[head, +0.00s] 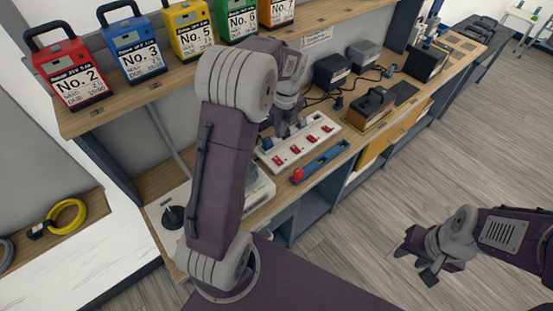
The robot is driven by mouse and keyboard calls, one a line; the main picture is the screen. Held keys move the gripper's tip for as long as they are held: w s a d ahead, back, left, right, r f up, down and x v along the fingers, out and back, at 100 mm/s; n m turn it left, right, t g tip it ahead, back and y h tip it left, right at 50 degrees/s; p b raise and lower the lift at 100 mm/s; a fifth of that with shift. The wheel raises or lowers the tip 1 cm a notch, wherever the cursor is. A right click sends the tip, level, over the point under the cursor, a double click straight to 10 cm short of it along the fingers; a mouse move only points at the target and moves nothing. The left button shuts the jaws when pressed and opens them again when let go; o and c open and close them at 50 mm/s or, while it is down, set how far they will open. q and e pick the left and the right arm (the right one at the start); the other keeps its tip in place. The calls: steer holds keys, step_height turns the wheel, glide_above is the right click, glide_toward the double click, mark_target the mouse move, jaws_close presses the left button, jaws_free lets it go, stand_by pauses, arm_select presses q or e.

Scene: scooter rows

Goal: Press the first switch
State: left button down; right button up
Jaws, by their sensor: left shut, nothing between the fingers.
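A white power strip (300,141) lies on the wooden bench with several red switches in a row along its front side. The switch at the near left end (279,160) is in plain view. A blue plug (267,143) sits at the strip's near left end. My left gripper (284,133) is shut and empty, pointing down over the back side of the strip, near its left half. Whether its tips touch the strip cannot be told. My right gripper (414,263) is open and empty, over the floor at the right, away from the bench.
A blue tray (325,161) with a red piece (297,174) lies in front of the strip. Dark chargers (331,72) with cables and a brown-black box (371,107) stand further right. Numbered battery packs (131,40) line the shelf above. The floor at right is clear.

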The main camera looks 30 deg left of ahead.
mark_target(276, 158)
arm_select(q)
steer(key=shift+w+a, duration=0.15)
steer(key=shift+w, duration=0.05)
steer(key=f, duration=0.4)
steer(key=a+f, duration=0.1)
steer(key=f, duration=0.9)
steer(key=shift+w+a+b, duration=0.3)
